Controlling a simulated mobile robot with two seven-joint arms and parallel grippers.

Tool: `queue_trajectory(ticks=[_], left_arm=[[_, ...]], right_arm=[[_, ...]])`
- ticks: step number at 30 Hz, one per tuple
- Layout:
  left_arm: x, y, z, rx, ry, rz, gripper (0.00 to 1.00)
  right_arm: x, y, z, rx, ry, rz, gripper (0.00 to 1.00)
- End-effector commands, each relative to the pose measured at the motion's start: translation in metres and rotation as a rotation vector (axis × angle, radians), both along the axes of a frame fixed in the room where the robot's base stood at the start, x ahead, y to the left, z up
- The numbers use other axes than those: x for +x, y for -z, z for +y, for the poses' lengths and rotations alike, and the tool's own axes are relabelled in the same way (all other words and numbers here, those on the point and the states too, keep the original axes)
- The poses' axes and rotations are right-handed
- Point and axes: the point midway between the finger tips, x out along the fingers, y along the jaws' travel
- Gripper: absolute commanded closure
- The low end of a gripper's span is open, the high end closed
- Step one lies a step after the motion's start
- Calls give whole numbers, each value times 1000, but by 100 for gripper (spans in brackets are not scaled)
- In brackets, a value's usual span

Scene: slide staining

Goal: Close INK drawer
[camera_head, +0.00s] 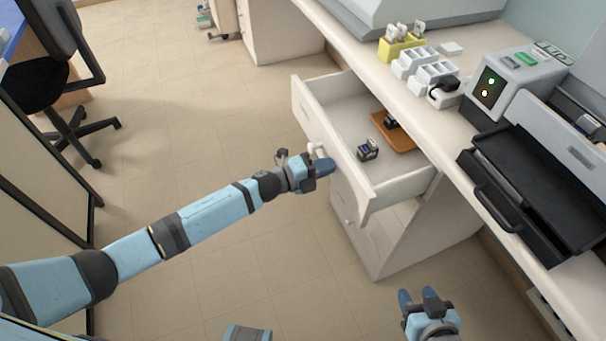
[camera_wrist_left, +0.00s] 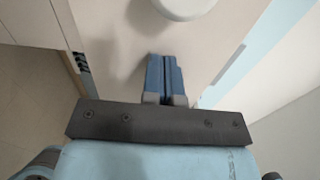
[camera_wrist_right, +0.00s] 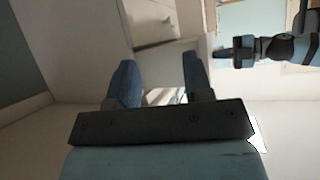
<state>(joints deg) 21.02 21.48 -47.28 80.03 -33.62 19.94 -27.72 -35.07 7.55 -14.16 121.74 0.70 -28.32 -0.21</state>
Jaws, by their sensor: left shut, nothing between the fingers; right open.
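The white drawer (camera_head: 352,175) is pulled out from under the counter. Inside it are a small dark ink bottle (camera_head: 368,149) and an orange-brown tray (camera_head: 392,137) with another dark item on it. A pale rounded handle (camera_head: 316,149) is on the drawer front and also shows at the top of the left wrist view (camera_wrist_left: 185,5). My left gripper (camera_head: 328,167) is at the drawer front beside the handle, its fingers shut and empty in the left wrist view (camera_wrist_left: 165,75). Whether they touch the front is unclear. My right gripper (camera_head: 419,296) is open and empty, below and in front of the counter.
The counter (camera_head: 440,135) holds a yellow rack (camera_head: 402,46), white holders (camera_head: 425,72), a grey device with lights (camera_head: 512,80) and a black tray unit (camera_head: 540,185). A black office chair (camera_head: 60,90) stands at the far left. The floor (camera_head: 190,130) before the drawer is clear.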

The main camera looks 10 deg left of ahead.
Motion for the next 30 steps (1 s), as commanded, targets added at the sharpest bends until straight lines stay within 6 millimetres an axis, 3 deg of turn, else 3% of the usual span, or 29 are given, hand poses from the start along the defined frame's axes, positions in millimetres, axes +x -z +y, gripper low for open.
queue_trajectory(ticks=[6, 15, 22, 30], left_arm=[[36, 3, -53, -2, 1, -1, 100], [77, 3, -114, -1, 1, -2, 100], [96, 3, -143, 1, 1, -1, 100], [105, 0, -157, 1, 0, -1, 100]], right_arm=[[1, 10, 2, 1, -5, -12, 54], [3, 11, 6, 33, -8, -43, 54], [4, 10, 10, 54, -14, -62, 54], [5, 7, 12, 64, -19, -73, 54]])
